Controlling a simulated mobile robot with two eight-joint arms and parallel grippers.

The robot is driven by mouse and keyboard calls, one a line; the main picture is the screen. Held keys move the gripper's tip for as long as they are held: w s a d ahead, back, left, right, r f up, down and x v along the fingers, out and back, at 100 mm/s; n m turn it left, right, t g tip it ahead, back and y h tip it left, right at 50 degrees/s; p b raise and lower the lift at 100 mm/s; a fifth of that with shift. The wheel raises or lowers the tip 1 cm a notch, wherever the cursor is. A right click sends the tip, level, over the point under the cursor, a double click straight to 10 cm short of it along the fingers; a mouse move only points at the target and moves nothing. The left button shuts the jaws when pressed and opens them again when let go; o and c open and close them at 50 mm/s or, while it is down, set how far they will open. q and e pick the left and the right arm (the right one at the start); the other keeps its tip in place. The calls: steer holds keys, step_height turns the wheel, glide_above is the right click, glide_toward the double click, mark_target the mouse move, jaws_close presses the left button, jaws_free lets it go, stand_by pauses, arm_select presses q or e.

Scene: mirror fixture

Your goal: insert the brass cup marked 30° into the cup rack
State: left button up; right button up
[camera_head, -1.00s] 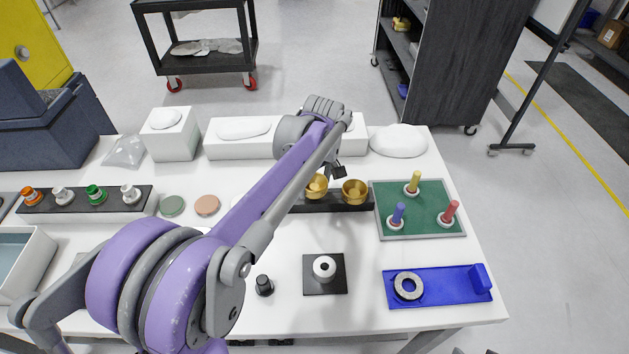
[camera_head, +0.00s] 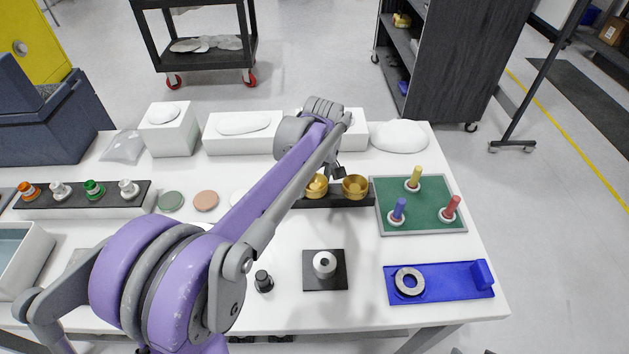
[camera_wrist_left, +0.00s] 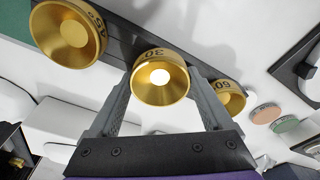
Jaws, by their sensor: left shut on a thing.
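The brass cup marked 30 (camera_wrist_left: 160,82) sits between the two fingers of my left gripper (camera_wrist_left: 160,88) in the left wrist view, and the gripper is shut on it. In the head view this cup (camera_head: 316,187) is at the dark cup rack (camera_head: 340,202), beside my left gripper (camera_head: 335,172). It lines up with the other cups; I cannot tell whether it is fully seated. A brass cup marked 45 (camera_wrist_left: 72,35) stands on one side, also in the head view (camera_head: 355,188). A brass cup marked 60 (camera_wrist_left: 229,98) is on the other side, hidden by my arm in the head view.
A green board with coloured pegs (camera_head: 430,221) lies right of the rack. White blocks (camera_head: 244,137) stand behind it. A black plate with a white knob (camera_head: 325,278) and a blue fixture (camera_head: 440,283) are in front. Pink (camera_head: 206,200) and green (camera_head: 170,201) discs lie left.

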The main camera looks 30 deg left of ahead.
arm_select(q)
steer(key=shift+f, duration=0.3)
steer(key=o, duration=1.3)
steer(key=shift+o, duration=0.2)
step_height(320, 180, up, 11)
steer(key=d, duration=0.1)
steer(key=shift+s, duration=0.3)
steer(key=shift+d+f, duration=0.1)
steer(key=shift+f, duration=0.1)
